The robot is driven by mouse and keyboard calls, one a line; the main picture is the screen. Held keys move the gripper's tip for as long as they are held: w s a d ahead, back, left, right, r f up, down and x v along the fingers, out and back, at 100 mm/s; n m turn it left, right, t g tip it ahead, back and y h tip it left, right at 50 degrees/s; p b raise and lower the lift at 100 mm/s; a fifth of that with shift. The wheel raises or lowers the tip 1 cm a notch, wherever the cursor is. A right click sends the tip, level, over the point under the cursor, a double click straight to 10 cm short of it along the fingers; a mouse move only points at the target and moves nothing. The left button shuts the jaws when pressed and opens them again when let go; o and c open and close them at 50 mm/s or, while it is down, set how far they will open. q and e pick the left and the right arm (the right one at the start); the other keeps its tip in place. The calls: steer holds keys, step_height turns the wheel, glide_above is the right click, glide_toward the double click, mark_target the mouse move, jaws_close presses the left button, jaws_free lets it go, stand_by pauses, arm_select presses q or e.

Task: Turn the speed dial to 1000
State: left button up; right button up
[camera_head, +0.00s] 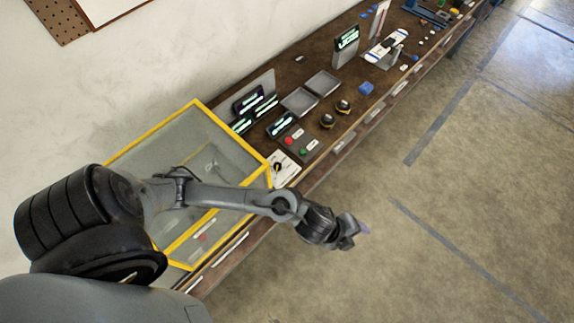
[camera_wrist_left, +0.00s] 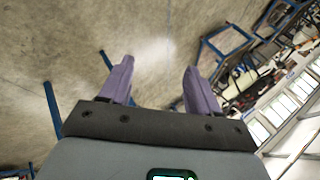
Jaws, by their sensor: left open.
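A white plate (camera_head: 287,171) with a small black knob (camera_head: 278,167) lies on the bench beside the yellow-framed box; it looks like the speed dial. Its markings and setting are too small to read. My left arm reaches across the box, and my left gripper (camera_head: 357,231) hangs over the floor beyond the bench's front edge, to the right of and below the dial in the picture. In the left wrist view, its two purple fingers (camera_wrist_left: 158,70) are apart with nothing between them. The dial does not show there. My right gripper is not in view.
A clear box with a yellow frame (camera_head: 219,123) stands left of the dial. The floor (camera_head: 450,200) to the right is clear.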

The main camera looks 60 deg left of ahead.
arm_select(q)
steer(key=w+a+f+m+g+b, duration=0.1)
steer(key=w+a+f+m+b, duration=0.2)
steer(key=a+f+m, duration=0.4)
steer(key=m+g+y+b, duration=0.3)
steer(key=g+y+b, duration=0.1)
steer(key=g+b, duration=0.15)
glide_above(278, 164)
step_height(278, 164, down, 5)
steer(key=shift+g, duration=0.25)
step_height(278, 164, down, 8)
steer(key=shift+s+d+r, duration=0.1)
steer(key=shift+r, duration=0.05)
steer(key=shift+f, duration=0.95)
steer(key=shift+c, duration=0.2)
steer(key=c, duration=1)
